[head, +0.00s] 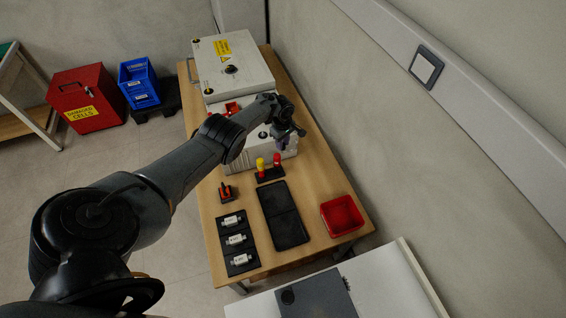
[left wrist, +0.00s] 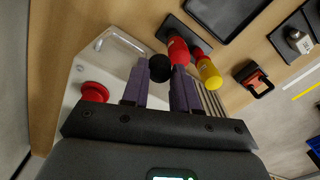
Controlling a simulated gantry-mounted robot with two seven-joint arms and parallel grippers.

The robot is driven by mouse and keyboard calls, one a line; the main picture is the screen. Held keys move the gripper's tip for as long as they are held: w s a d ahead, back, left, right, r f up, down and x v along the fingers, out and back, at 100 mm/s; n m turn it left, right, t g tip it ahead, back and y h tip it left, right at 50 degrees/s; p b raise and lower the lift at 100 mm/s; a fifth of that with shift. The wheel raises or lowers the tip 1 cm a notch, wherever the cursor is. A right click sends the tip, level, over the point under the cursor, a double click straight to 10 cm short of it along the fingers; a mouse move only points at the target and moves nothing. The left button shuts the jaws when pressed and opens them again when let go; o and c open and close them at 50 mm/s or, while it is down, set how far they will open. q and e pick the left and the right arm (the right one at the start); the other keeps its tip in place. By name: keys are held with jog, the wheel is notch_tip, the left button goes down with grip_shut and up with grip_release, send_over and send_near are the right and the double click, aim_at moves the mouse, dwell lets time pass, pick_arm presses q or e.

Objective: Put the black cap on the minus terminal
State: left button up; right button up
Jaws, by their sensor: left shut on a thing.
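My left gripper (head: 284,146) reaches over the front right part of a light grey box (head: 232,154) on the wooden table. In the left wrist view, its purple fingers (left wrist: 161,88) are shut on the round black cap (left wrist: 160,68). The box's pale top (left wrist: 88,70) lies below them, with a red round part (left wrist: 94,92) at left. The cap is not distinct in the head view. I cannot pick out the minus terminal for certain; the arm and fingers cover part of the box. My right gripper is not in view.
A black stand (head: 270,175) holds a yellow piece (head: 261,164) and a red piece (head: 277,159) close to the gripper. A black tray (head: 285,215), a red bin (head: 342,214) and a larger grey cabinet (head: 231,66) are also on the table. The right wall runs close alongside.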

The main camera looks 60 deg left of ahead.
pick_arm(q)
jog(key=a+r+n, duration=0.2)
jog(key=a, duration=0.1)
jog(key=s+a+r+n, duration=0.1)
jog(key=a+r+n, duration=0.1)
jog(key=a, duration=0.1)
jog(key=s+a+r+n, duration=0.1)
jog(key=a+r+n, duration=0.1)
jog(key=a, duration=0.1)
jog(key=shift+a+n+b, duration=0.1)
jog(key=shift+n+b, duration=0.2)
jog(key=shift+n, duration=0.1)
jog(key=n, duration=0.1)
jog(key=s+r+n, duration=0.1)
jog(key=n, duration=0.1)
jog(key=a+r+n, duration=0.1)
jog(key=shift+s+r+n, duration=0.15)
jog(key=shift+s+n, duration=0.2)
jog(key=shift+n, duration=0.05)
jog(key=shift+f+b, duration=0.2)
jog(key=shift+b, duration=0.35)
notch_tip(320, 180, down, 4)
jog(key=b, duration=0.4)
jog(key=shift+r, duration=0.55)
